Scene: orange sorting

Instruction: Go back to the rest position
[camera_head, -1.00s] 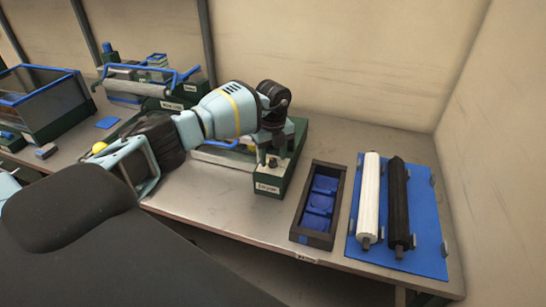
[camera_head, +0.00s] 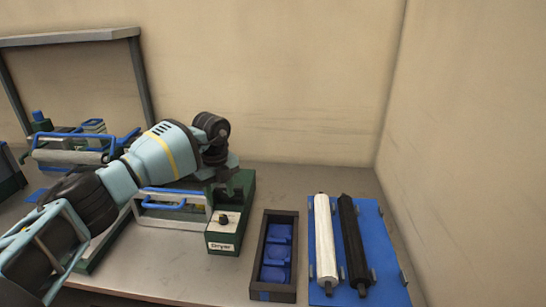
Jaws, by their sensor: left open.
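My left arm comes in from the left, light blue with a yellow ring and black joints. Its left gripper (camera_head: 224,172) hangs at the far end, over the back of a green box labelled "Dryer" (camera_head: 230,213). The fingers are small and dark against the box, and I see nothing held between them. I cannot tell whether they touch the box. A black knob sits on the box's pale front panel. My right gripper is not in view.
A dark tray (camera_head: 259,292) with blue pieces stands right of the dryer. Right of it a blue board (camera_head: 384,262) carries a white roller (camera_head: 325,240) and a black roller (camera_head: 352,240). Blue-handled equipment (camera_head: 75,150) stands at the back left. Walls close the back and right.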

